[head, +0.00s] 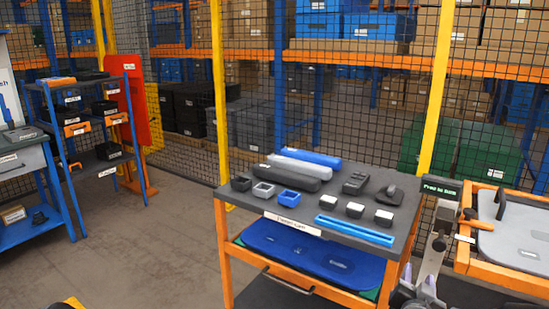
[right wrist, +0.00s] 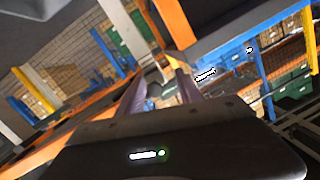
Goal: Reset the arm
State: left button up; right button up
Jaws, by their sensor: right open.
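My right arm comes in at the lower right of the head view. Its right gripper (head: 419,284) hangs low between the dark-topped cart (head: 255,205) and the orange-framed stand (head: 463,258) at the right edge. The purple-grey fingers stand apart with nothing between them. In the right wrist view the same gripper (right wrist: 160,92) shows both fingers spread, with an orange bar and a pale part behind them. I cannot tell how close the fingers are to these. My left gripper is not in the head view.
The cart holds grey and blue rolls (head: 306,159), small blocks and a blue rail (head: 355,230), with blue panels (head: 300,246) below. A grey panel (head: 515,235) lies in the stand. A mesh fence stands behind. Floor at left of the cart is free.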

jog(key=s+a+f+n+g+y+p, duration=0.1)
jog(key=s+a+f+n+g+y, duration=0.3)
jog(key=a+f, duration=0.65)
jog(key=s+a+f+n+g+y+p, duration=0.15)
jog(key=s+a+f+y, duration=0.3)
jog(key=a+f, duration=0.6)
jog(key=s+a+f+n+g+y+p, duration=0.1)
jog(key=s+a+f+g, duration=0.3)
jog(key=s, duration=0.6)
jog(key=s+a+f+n+g+y+p, duration=0.1)
jog(key=s+a+f+g+y+p, duration=0.1)
jog(key=s+a+f, duration=0.4)
jog(key=s+a+g+y, duration=0.1)
jog(key=s+g, duration=0.1)
jog(key=s, duration=0.2)
jog(key=shift+s+f, duration=0.25)
jog(key=shift+f, duration=0.15)
jog(key=shift+d, duration=0.1)
